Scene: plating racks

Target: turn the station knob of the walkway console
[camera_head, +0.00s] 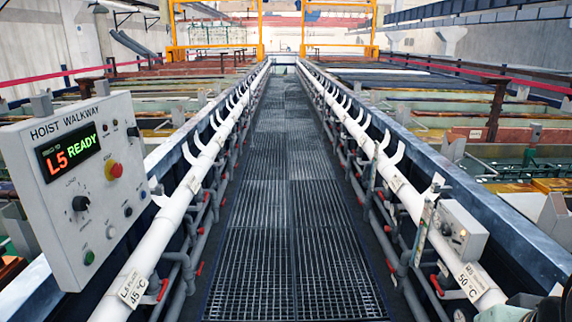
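The walkway console (40,215) is a pale grey panel titled "HOIST WALKWAY" at the left edge, angled towards the walkway. Its display (68,153) reads "L5" in red and "READY" in green. A black rotary knob (81,203) sits below the display, with small marks around it too fine to read. A smaller black knob (132,131) is at the upper right of the panel. I cannot read which one is labelled as the station knob. My gripper does not show clearly; only a cropped dark and greenish shape is at the bottom right corner, and nothing touches the console.
The grated walkway (290,220) runs clear ahead between white pipes (165,225) with upright hooks. A small grey box (458,230) stands on the right rail. Tanks lie on both sides.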

